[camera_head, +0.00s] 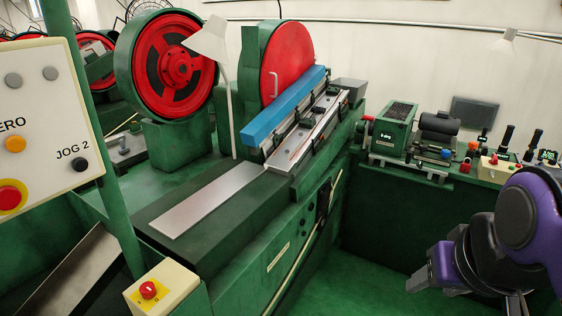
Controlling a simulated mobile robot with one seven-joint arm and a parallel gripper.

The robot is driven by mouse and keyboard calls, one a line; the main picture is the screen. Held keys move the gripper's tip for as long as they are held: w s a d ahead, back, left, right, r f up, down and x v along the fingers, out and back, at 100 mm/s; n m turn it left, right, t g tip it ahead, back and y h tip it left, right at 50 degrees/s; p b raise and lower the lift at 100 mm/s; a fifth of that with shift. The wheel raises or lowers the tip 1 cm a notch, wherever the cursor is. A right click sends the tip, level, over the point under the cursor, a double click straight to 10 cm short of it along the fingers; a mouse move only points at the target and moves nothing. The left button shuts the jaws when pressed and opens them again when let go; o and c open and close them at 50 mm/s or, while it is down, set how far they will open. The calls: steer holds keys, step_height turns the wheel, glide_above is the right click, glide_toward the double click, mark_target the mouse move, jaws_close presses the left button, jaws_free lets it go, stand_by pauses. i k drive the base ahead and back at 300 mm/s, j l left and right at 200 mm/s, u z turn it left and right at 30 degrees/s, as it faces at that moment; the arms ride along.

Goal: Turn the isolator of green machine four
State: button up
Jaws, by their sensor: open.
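A cream switch box (180,297) with a red rotary knob (148,290) and small markings sits at the lower left, on the front corner of a green machine (215,230). A second cream box with a red knob (493,160) stands on the bench at the right. I cannot read a machine number on either, so I cannot tell which belongs to machine four. My purple and dark arm comes in at the lower right. My gripper (428,280) is at its left end, open and empty, well apart from both knobs; its fingertips show poorly.
A cream control panel (42,120) on a green post fills the left edge. Large red flywheels (172,62), a lamp (212,45) and a blue bar (285,108) stand behind. Small devices crowd the right bench. Green floor (365,255) is clear between machine and arm.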

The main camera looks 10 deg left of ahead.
mark_target(148, 290)
steer(key=u, duration=1.2)
steer(key=j+u, duration=0.1)
steer(key=u, duration=0.2)
steer(key=j+u, duration=0.15)
steer(key=u, duration=0.15)
